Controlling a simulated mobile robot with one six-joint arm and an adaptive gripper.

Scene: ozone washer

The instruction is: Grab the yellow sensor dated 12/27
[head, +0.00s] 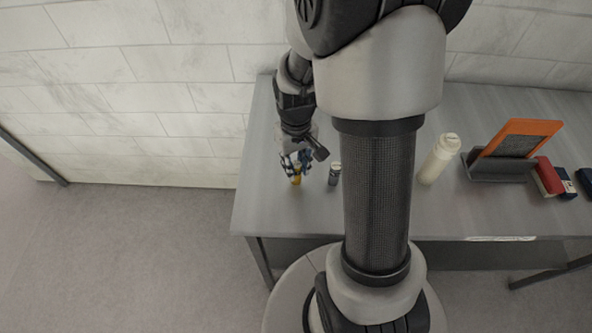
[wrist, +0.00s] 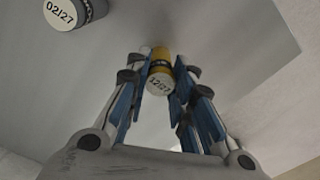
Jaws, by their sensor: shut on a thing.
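The yellow sensor (wrist: 161,76) shows in the wrist view with a pale round end face that reads 12/27. My gripper (wrist: 165,92) has its blue-padded fingers on both sides of it and is shut on it. In the head view the yellow sensor (head: 296,178) is a small spot of yellow below my gripper (head: 294,163), partly hidden by the fingers. It is at the left part of the grey table (head: 270,205). I cannot tell whether it touches the table top.
A dark grey sensor (wrist: 75,12) marked 02/27 stands to the left in the wrist view; it also shows in the head view (head: 335,174), close right of my gripper. A white bottle (head: 438,158), an orange-framed panel (head: 520,138) and a red box (head: 548,177) stand farther right.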

